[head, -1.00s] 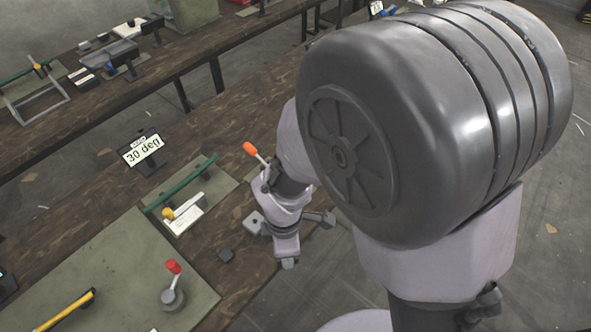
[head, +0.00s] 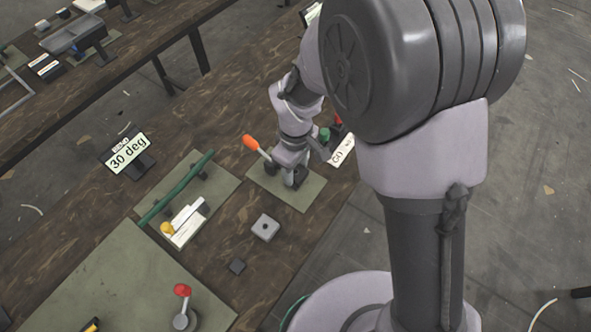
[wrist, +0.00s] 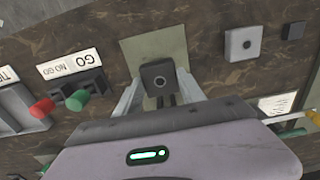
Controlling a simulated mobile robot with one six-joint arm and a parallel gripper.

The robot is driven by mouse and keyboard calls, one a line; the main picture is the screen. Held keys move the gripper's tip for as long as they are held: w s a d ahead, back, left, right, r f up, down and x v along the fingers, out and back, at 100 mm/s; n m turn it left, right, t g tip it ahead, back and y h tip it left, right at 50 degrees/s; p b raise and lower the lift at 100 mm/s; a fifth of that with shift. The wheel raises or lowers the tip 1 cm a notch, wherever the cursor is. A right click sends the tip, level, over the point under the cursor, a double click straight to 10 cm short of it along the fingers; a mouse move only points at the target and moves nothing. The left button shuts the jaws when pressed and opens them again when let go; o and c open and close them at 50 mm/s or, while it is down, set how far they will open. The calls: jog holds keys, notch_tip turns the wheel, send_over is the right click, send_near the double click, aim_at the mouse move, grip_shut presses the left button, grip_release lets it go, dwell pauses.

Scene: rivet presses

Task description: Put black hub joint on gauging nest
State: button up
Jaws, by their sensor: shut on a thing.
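In the wrist view, a black square block with a round hole, the black hub joint (wrist: 160,78), sits between the fingers of my gripper (wrist: 161,85). My gripper is shut on it. In the head view, my gripper (head: 291,172) is low over a green mat (head: 309,194), beside an orange-handled lever (head: 255,146). The mat also shows behind the joint in the wrist view (wrist: 142,47). I cannot make out the gauging nest apart from the joint and gripper, nor whether the joint touches anything below.
A grey block with a hole (head: 265,227) and a small dark block (head: 237,266) lie on the bench. A green-barred fixture (head: 178,187) and 30 deg sign (head: 128,153) are at the left.

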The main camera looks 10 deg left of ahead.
aim_at(295, 170)
jog(key=f, duration=0.1)
jog(key=f+b, duration=0.2)
jog(key=f, duration=0.1)
jog(key=shift+w+a, duration=0.2)
jog(key=shift+w, duration=0.05)
jog(key=shift+r, duration=0.25)
jog(key=shift+f, duration=0.2)
jog(key=o, duration=1.3)
jog(key=shift+o, duration=0.2)
